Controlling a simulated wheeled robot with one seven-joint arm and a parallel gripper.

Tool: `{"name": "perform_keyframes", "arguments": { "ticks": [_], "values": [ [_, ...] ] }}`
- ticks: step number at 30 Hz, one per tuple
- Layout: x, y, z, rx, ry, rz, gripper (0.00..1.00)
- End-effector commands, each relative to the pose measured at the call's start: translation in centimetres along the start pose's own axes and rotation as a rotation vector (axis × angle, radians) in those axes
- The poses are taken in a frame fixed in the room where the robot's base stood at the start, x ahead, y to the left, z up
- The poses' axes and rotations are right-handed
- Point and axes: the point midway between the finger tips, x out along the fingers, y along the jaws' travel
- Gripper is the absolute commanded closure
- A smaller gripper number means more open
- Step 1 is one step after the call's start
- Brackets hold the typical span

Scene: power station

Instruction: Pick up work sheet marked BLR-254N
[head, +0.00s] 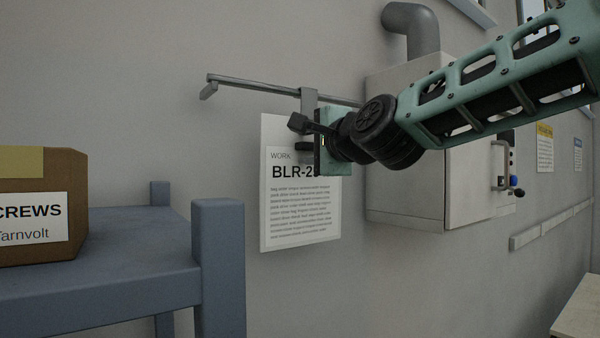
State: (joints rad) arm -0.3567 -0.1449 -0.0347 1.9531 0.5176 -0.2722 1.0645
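The white work sheet (300,215) hangs upright against the wall from a grey clip (309,100) on a metal rail.
A blue-grey shelf (120,285) with a cardboard box of screws (40,205) stands at the left front. A grey wall cabinet (405,195) with a pipe (420,35) is to the right of the sheet. The wall below the sheet is clear.

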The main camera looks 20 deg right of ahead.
Motion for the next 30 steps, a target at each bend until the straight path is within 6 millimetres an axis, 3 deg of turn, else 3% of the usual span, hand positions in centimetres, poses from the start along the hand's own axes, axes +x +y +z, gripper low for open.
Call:
{"name": "perform_keyframes", "arguments": {
  "ticks": [4,8,9,20,30],
  "values": [
    [0.0,0.0,0.0,0.0,0.0,-0.001,0.6],
    [0.0,0.0,0.0,0.0,0.0,0.0,0.96],
    [0.0,0.0,0.0,0.0,0.0,0.0,1.0],
    [0.1,-0.2,0.0,0.0,0.001,-0.003,1.0],
    [0.9,-2.0,-0.3,-0.001,0.002,-0.002,1.0]
  ]
}}
